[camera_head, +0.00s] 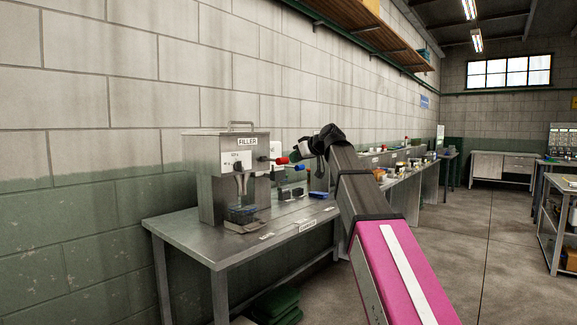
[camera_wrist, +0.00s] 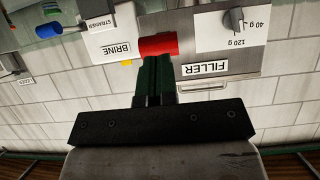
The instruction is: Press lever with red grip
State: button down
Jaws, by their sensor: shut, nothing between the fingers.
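The lever's red grip (camera_head: 281,161) sticks out to the right from the grey FILLER machine (camera_head: 208,185) on the metal table. In the wrist view, which is upside down, the red grip (camera_wrist: 158,46) lies across the tips of my gripper (camera_wrist: 155,64). My gripper is shut and holds nothing. Its fingertips overlap the grip's edge in that view; I cannot tell whether they touch. In the head view my gripper (camera_head: 303,148) is just right of the red grip, and the fingers are hard to make out against my arm.
A machine labelled BRINE (camera_wrist: 108,40) stands beside the filler. A blue grip (camera_wrist: 48,30) is near the STRAINER label. A dial (camera_wrist: 233,20) marked 40 g and 120 g is on the filler. Small dark and blue items lie on the table (camera_head: 185,232).

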jog(key=v, duration=0.5)
jog(key=shift+s+d+f, duration=0.1)
jog(key=shift+s+d, duration=0.15)
jog(key=shift+d, duration=0.05)
jog(key=s+d+f+m+g+h, duration=0.1)
jog(key=d+f+m+h, duration=0.15)
jog(key=f, duration=1.05)
jog(key=s+d+f+m+g+h, duration=0.1)
jog(key=d+f+m, duration=0.15)
jog(key=f, duration=0.95)
jog(key=s+d+f+m+g+h, duration=0.15)
jog(key=d+f, duration=0.25)
jog(key=f, duration=0.9)
jog(key=s+d+f+m+g+h, duration=0.1)
jog(key=s+d+f, duration=0.2)
jog(key=s+f, duration=0.3)
jog(key=s+d+f+m+g+h, duration=0.1)
jog(key=s+f, duration=0.5)
jog(key=f, duration=0.6)
jog(key=s+d+f+m+g+h, duration=0.2)
jog(key=s+d+f+h, duration=0.1)
jog(key=s+d+f, duration=0.2)
notch_tip(320, 180, down, 5)
jog(key=shift+s+d+r, duration=0.1)
jog(key=shift+s+d, duration=0.3)
jog(key=shift+s, duration=0.7)
